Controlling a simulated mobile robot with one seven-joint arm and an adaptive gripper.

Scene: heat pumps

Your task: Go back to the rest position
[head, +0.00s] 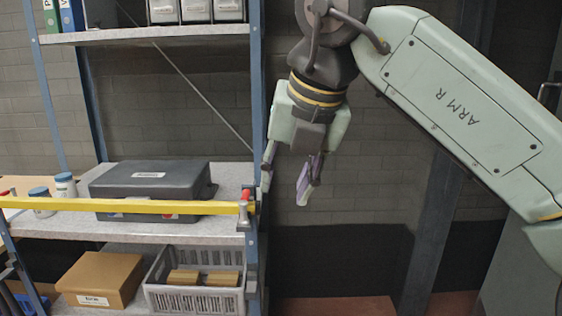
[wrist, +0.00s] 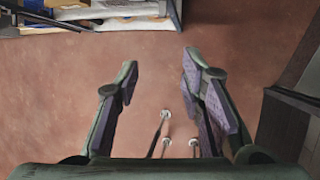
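My gripper (head: 287,178) hangs from my arm and points down, just right of the shelf's front post in the head view. In the wrist view my gripper (wrist: 158,88) has its two purple-padded fingers spread wide apart. Only the reddish floor (wrist: 155,65) shows between them, so it is open and empty. Several thin rods with pale round ends (wrist: 165,114) show below, between the fingers; I cannot tell what they belong to.
A metal shelf (head: 150,34) stands at left, with a yellow bar (head: 120,206) across its front. It bears a dark case (head: 150,180), a grey crate (head: 195,299) and a cardboard box (head: 100,277). A brick wall (head: 365,165) stands behind my arm.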

